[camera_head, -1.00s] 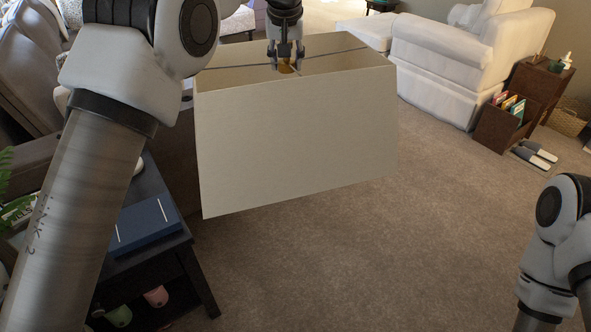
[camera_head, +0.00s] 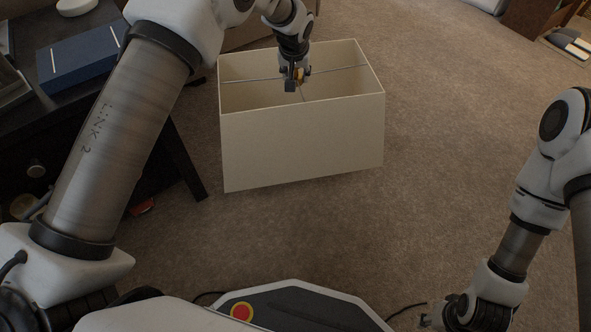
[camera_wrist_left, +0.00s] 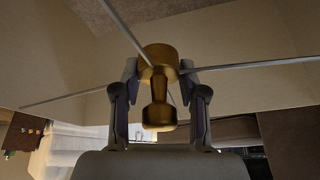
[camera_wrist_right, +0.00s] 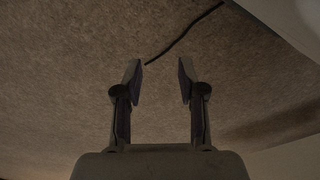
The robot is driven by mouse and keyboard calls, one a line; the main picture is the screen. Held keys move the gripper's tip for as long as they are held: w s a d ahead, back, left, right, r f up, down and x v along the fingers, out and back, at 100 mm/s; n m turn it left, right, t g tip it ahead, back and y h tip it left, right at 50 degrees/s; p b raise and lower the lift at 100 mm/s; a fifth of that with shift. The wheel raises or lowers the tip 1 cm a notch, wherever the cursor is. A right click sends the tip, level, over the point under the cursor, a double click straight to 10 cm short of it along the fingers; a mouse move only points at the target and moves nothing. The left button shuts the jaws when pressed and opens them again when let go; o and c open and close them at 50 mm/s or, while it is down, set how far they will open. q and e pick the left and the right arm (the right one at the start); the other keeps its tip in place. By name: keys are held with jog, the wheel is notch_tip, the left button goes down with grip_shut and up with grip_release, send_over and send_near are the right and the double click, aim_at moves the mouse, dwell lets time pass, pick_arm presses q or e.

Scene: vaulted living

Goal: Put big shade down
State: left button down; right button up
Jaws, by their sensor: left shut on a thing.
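The big shade (camera_head: 305,145) is a cream, box-shaped lampshade with an open top and thin metal spokes meeting at a brass finial. It is upright in the middle of the head view; whether its lower edge touches the carpet I cannot tell. My left gripper (camera_head: 293,80) is at the shade's open top, shut on the brass finial, which the left wrist view shows clearly between the fingers (camera_wrist_left: 160,90). My right gripper (camera_head: 432,318) is low at the bottom of the head view, away from the shade. In the right wrist view its fingers (camera_wrist_right: 160,82) are apart and empty above carpet.
A dark side table (camera_head: 150,110) with a blue book (camera_head: 82,58) stands left of the shade. Carpet (camera_head: 450,110) is clear to the right and in front. My base is at the bottom, with a black cable (camera_head: 405,310) beside it.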

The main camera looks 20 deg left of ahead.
pick_arm(q)
notch_tip(320, 180, down, 13)
jog(key=b, duration=0.6)
jog(key=shift+s+r+b, duration=0.2)
jog(key=shift+s+b, duration=0.05)
jog(key=shift+b, duration=0.15)
jog(key=c, duration=0.6)
grip_release()
jog(key=shift+f, duration=0.1)
jog(key=shift+c, duration=0.2)
pick_arm(e)
notch_tip(320, 180, down, 8)
jog(key=w, duration=0.1)
jog(key=shift+w, duration=0.1)
pick_arm(q)
jog(key=p+v, duration=0.6)
jog(key=v, duration=0.6)
jog(key=shift+p, duration=0.3)
pick_arm(e)
notch_tip(320, 180, up, 7)
jog(key=s, duration=0.1)
pick_arm(q)
jog(key=shift+s, duration=0.1)
pick_arm(e)
jog(key=shift+s, duration=0.15)
